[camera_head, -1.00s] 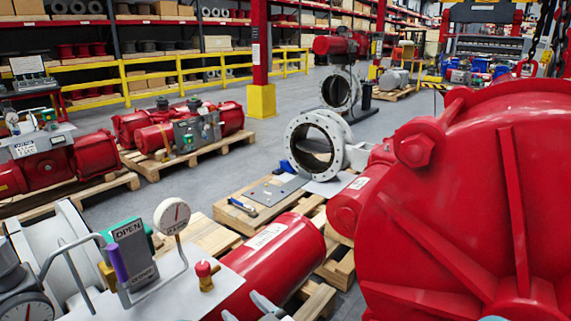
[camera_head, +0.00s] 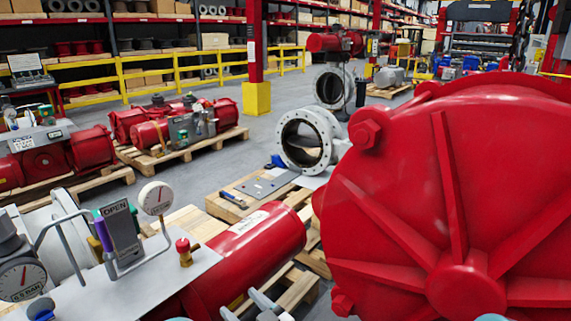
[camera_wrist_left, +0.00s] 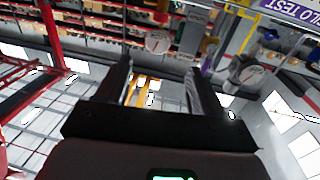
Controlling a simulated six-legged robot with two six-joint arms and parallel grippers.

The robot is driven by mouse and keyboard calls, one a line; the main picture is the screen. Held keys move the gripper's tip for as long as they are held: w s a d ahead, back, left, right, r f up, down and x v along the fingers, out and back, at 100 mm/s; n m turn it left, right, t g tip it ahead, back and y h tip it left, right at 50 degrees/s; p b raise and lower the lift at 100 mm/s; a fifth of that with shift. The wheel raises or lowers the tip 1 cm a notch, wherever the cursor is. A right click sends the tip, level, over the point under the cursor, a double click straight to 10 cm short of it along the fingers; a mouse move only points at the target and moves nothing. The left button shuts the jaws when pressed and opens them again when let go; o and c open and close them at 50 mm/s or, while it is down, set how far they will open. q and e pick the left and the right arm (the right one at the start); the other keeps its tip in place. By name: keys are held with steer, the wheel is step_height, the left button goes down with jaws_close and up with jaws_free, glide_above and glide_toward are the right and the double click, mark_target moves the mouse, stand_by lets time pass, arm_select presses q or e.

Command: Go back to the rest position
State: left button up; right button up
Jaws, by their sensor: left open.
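My left gripper (camera_head: 256,304) shows only as grey fingers at the bottom edge of the head view, in front of the red actuator cylinder (camera_head: 250,245). In the left wrist view the left gripper (camera_wrist_left: 157,80) has its two dark fingers well apart, with nothing between them. The large red ribbed actuator housing (camera_head: 440,200) fills the right of the head view. A metal panel (camera_head: 150,285) at lower left carries an OPEN sign (camera_head: 120,230), a round gauge (camera_head: 155,198) and a red-topped brass valve (camera_head: 184,250). My right gripper is not in view.
A grey flanged valve ring (camera_head: 305,140) lies behind the cylinder. A wooden pallet (camera_head: 225,209) holds a grey plate and a blue-handled tool. More red actuators (camera_head: 170,125) stand on pallets at left. Grey floor (camera_head: 200,180) lies open between them. Yellow railing and shelves are farther back.

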arm_select(q)
steer(key=a+f+g+y+p, duration=0.1)
steer(key=a+g+p, duration=0.3)
steer(key=a, duration=0.9)
steer(key=s+a+f+m+h+p, duration=0.3)
steer(key=a+f+h+p, duration=0.2)
steer(key=f, duration=0.4)
steer(key=s+d+f+m+g+h, duration=0.1)
steer(key=s+d+f+g+h, duration=0.2)
steer(key=s, duration=0.4)
steer(key=s+d+f+m+g+h+p, duration=0.1)
steer(key=s+d+f+g+h, duration=0.1)
steer(key=s+d+h, duration=0.3)
steer(key=s+d+f+m+g+h, duration=0.1)
steer(key=s+d+f+g+h, duration=0.2)
steer(key=s+d, duration=0.4)
steer(key=s+f+h, duration=0.1)
steer(key=s, duration=0.3)
steer(key=shift+s+f+m+g+h, duration=0.15)
steer(key=shift+m+g+h, duration=0.15)
steer(key=shift+m, duration=0.1)
